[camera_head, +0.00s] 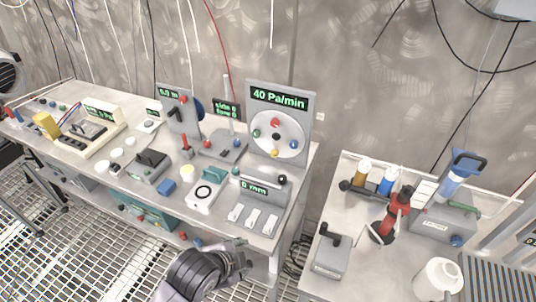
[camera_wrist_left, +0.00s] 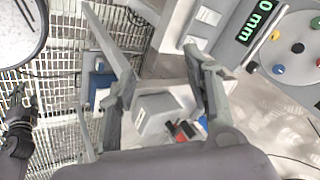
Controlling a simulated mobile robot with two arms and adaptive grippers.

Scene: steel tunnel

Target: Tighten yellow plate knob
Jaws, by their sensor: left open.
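The yellow knob (camera_head: 275,153) is at the bottom of a round white plate (camera_head: 290,146) on an upright grey panel reading "40 Pa/min". Green, red and blue knobs also sit on this plate. In the left wrist view the yellow knob (camera_wrist_left: 275,35) is at the upper right, beside the "0 mm" display. My left gripper (camera_head: 243,262) is low in the head view, in front of the bench and clearly apart from the knob. In the left wrist view its fingers (camera_wrist_left: 158,65) are spread with nothing between them.
The "0 mm" device (camera_head: 262,187) with white switches stands at the bench's front right corner, before the panel. A second table (camera_head: 380,270) at the right holds a red tool (camera_head: 390,218) and a white mug (camera_head: 437,280).

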